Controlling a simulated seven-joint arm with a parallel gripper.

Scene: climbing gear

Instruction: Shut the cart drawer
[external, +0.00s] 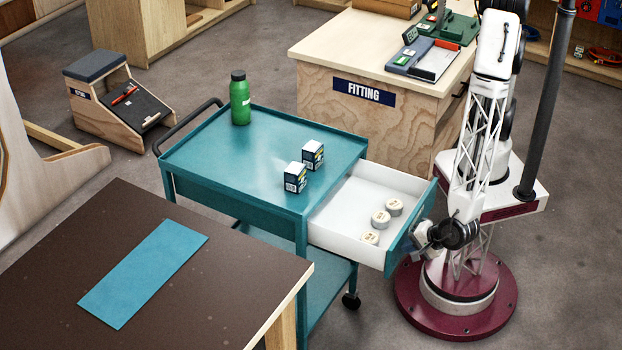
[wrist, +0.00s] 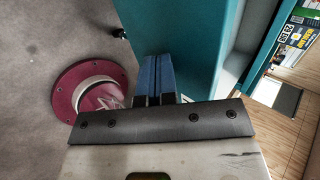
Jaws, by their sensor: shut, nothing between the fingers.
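The teal cart (external: 250,150) stands in the middle of the external view. Its drawer (external: 345,237) is pulled well out to the right, with white inner walls and a teal front panel (external: 395,258). Several round, pale tins lie in the drawer, among them a middle tin (external: 381,217). My gripper (external: 420,232) is at the outer side of the front panel, near its middle. In the wrist view my gripper's blue fingers (wrist: 155,80) are together and empty, beside a teal surface (wrist: 185,30). I cannot tell whether they touch it.
On the cart top stand a green bottle (external: 240,98) and two small boxes, one nearer (external: 295,178) and one farther (external: 313,155). A wooden bench (external: 370,100) with a FITTING sign is behind the drawer. A dark table (external: 130,230) with a blue mat (external: 145,270) is front left.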

